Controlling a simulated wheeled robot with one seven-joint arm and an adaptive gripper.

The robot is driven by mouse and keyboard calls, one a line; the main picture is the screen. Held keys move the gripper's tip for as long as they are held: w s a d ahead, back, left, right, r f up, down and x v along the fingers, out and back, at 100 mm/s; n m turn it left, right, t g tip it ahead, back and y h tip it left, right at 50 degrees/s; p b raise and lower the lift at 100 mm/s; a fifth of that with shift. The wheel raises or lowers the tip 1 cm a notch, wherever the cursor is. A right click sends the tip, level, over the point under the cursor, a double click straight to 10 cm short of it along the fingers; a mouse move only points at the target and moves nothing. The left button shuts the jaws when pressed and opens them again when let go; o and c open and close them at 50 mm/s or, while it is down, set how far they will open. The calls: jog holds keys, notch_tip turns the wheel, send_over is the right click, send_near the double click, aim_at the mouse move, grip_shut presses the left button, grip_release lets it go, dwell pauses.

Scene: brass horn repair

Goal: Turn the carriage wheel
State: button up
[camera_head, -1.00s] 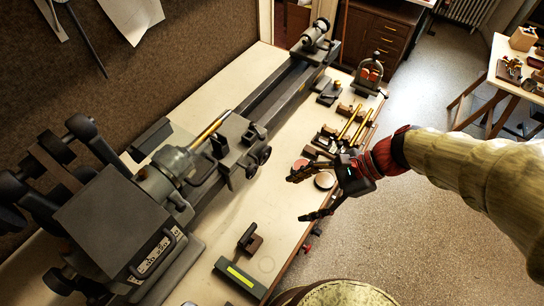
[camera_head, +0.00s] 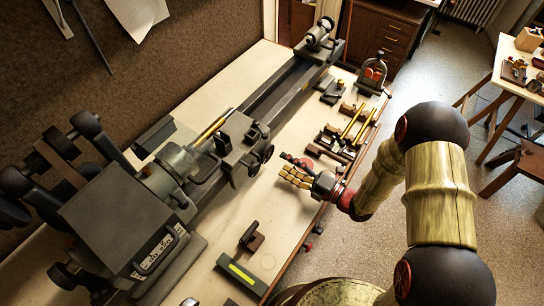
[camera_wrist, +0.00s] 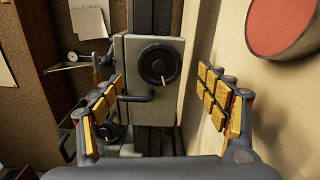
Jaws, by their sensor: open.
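In the wrist view a dark round wheel (camera_wrist: 160,63) with a pale pointer mark sits on the grey carriage face, straight ahead between the fingers. A bent dark lever is below it, and another dark knob (camera_wrist: 108,132) is lower left, partly behind a finger. My gripper (camera_head: 288,170) is open and empty, just right of the wheels and apart from them. Its gold-padded fingers (camera_wrist: 165,100) are spread wide.
A red-topped round tin (camera_wrist: 285,22) lies close to the right finger. Brass tubes in a wooden holder (camera_head: 352,124) lie beyond my gripper on the bench. A block with a yellow-green strip (camera_head: 242,274) stands nearer.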

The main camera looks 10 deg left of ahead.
aim_at(269, 155)
jog(key=x, duration=0.6)
jog(key=shift+b, duration=0.35)
jog(key=shift+c, duration=1.2)
jog(key=c, duration=0.9)
